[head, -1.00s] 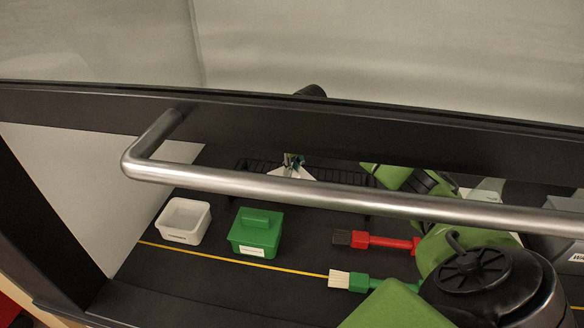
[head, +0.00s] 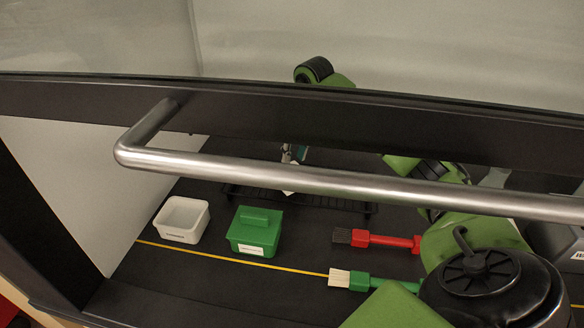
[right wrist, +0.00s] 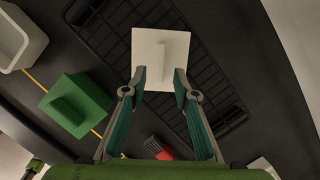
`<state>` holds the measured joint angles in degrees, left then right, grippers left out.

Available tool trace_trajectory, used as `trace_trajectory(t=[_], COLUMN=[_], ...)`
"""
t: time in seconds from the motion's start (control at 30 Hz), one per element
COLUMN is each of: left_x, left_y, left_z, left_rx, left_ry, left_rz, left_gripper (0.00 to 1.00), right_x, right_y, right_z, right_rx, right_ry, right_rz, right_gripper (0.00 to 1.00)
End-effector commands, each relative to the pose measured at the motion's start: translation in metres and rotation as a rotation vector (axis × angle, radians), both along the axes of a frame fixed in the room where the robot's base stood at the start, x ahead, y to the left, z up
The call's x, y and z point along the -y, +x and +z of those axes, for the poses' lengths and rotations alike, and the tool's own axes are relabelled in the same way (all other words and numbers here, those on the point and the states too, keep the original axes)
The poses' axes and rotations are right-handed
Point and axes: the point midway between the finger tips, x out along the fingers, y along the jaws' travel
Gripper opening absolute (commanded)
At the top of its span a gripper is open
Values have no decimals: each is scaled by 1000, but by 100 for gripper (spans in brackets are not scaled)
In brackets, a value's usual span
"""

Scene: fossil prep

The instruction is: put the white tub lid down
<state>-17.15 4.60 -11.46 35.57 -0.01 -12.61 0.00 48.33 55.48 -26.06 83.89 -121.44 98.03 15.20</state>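The white tub lid (right wrist: 160,45), a square plate with a raised grip in its middle, lies over the black wire rack (right wrist: 212,78) in the right wrist view. My right gripper (right wrist: 160,73) is open above it. Its fingers stand apart on either side of the grip, with gaps showing. In the head view the silver bar hides most of the lid, and the right gripper's fingers (head: 289,154) show just above the bar. The white tub (head: 182,222) stands open at the left; it also shows in the right wrist view (right wrist: 36,45). My left gripper is not in view.
A green lidded tub (head: 253,236) stands right of the white tub. A red brush (head: 378,240) and a green brush (head: 372,283) lie to the right. A sash frame with a silver bar (head: 240,169) crosses the view. A yellow line runs along the dark floor.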

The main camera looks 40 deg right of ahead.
Motion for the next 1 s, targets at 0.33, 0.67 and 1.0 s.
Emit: trace_trajectory(t=[0.33, 0.67, 1.0], left_x=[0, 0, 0], left_y=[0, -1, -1], left_z=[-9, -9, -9], left_rx=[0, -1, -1], left_ry=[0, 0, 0], left_rz=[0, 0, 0], left_gripper=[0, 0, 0], right_x=[-1, -2, -2], right_y=[-14, -16, -16], right_z=[53, 58, 57], right_rx=[1, 0, 0], right_ry=[0, 0, 0], right_rz=[0, 0, 0], right_gripper=[27, 27, 27])
